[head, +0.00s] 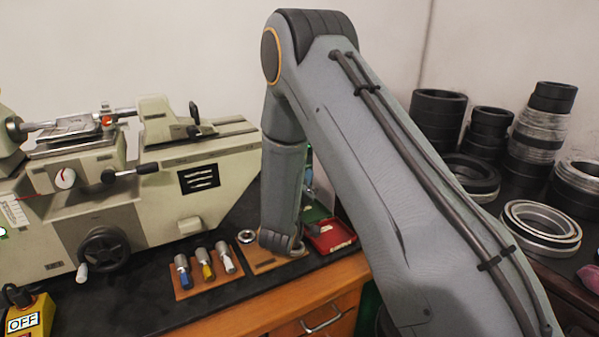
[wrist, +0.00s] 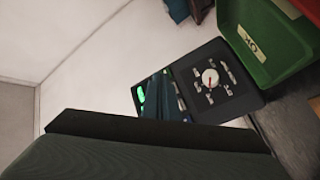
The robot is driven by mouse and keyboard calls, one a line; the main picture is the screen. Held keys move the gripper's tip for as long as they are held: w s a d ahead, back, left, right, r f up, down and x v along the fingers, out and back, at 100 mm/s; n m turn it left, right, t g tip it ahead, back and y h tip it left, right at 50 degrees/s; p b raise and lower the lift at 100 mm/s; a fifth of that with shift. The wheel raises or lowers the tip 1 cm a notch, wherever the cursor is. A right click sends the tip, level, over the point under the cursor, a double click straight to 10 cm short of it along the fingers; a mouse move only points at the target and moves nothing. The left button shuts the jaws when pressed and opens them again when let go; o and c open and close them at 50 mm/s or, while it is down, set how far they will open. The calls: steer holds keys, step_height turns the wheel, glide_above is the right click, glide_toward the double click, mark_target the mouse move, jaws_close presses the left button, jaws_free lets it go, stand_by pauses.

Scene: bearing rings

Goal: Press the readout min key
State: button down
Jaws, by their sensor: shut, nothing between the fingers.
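The readout unit is a dark box in the wrist view (wrist: 205,82), tilted in the picture. I cannot make out which key is min. My gripper (wrist: 150,138) shows as a large dark block across the bottom of the wrist view, shut and empty, overlapping the unit's lower edge. Its fingertips are not distinct. In the head view my arm hides the gripper and most of the unit.
A green bin (wrist: 262,45) with a label stands close beside the unit. A red tray (head: 332,236) lies right of my arm. A wooden holder with several bottle-like tools (head: 205,275), a grinding machine (head: 130,190) and stacked rings (head: 438,112) stand around.

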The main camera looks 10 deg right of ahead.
steer(key=shift+w+a, duration=0.2)
steer(key=shift+w, duration=0.35)
steer(key=shift+w+a, duration=0.15)
steer(key=shift+w, duration=0.35)
steer(key=shift+w+b, duration=0.1)
steer(key=shift+b, duration=0.2)
stand_by(1.1)
steer(key=shift+w+a, duration=0.15)
steer(key=shift+w, duration=0.1)
steer(key=shift+w, duration=0.3)
stand_by(0.7)
steer(key=shift+s, duration=0.7)
steer(key=s, duration=0.1)
steer(key=s+d+p, duration=0.1)
steer(key=s, duration=0.1)
steer(key=s+d+p, duration=0.1)
steer(key=shift+s, duration=0.4)
